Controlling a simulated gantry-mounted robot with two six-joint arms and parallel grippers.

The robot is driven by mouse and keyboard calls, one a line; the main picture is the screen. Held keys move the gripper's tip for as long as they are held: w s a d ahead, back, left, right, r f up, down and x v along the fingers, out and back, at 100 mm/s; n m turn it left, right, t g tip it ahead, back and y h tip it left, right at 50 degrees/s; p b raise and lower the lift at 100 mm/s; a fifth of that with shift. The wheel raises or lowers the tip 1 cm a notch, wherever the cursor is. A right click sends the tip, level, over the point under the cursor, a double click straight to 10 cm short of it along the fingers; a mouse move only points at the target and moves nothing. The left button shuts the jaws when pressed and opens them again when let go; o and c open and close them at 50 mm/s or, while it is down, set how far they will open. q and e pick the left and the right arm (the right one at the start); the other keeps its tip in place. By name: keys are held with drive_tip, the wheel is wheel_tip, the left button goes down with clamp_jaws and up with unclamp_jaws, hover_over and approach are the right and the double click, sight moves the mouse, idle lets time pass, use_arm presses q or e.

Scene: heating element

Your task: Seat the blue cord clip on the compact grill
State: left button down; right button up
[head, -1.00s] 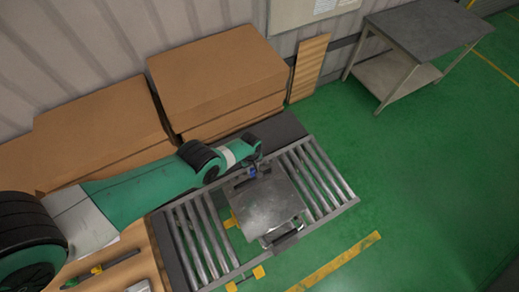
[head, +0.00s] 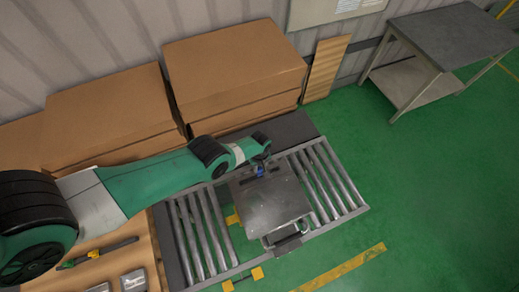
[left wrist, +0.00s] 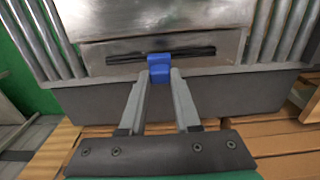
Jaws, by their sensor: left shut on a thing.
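The compact grill (head: 275,205) is a grey metal box with a flat top, standing on the roller conveyor. In the left wrist view its near side (left wrist: 110,70) has a dark horizontal slot. The blue cord clip (left wrist: 160,67) sits at the middle of this slot and covers part of it; whether it is fully pressed in I cannot tell. It also shows small at the grill's far edge in the head view (head: 260,171). My left gripper (left wrist: 161,76) is shut on the clip, one finger on each side. My right gripper is not in view.
The roller conveyor (head: 335,180) surrounds the grill, with yellow brackets (head: 257,273) at its near side. Large cardboard boxes (head: 230,65) stand along the wall behind my left arm. A metal table (head: 455,35) stands far right. Green floor lies clear at right.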

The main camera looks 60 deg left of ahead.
use_arm(q)
drive_tip(key=shift+f+b, duration=1.75)
drive_tip(key=shift+f, duration=0.4)
drive_tip(key=shift+f, duration=0.1)
drive_tip(key=c, duration=0.5)
unclamp_jaws()
drive_tip(key=shift+c, duration=0.2)
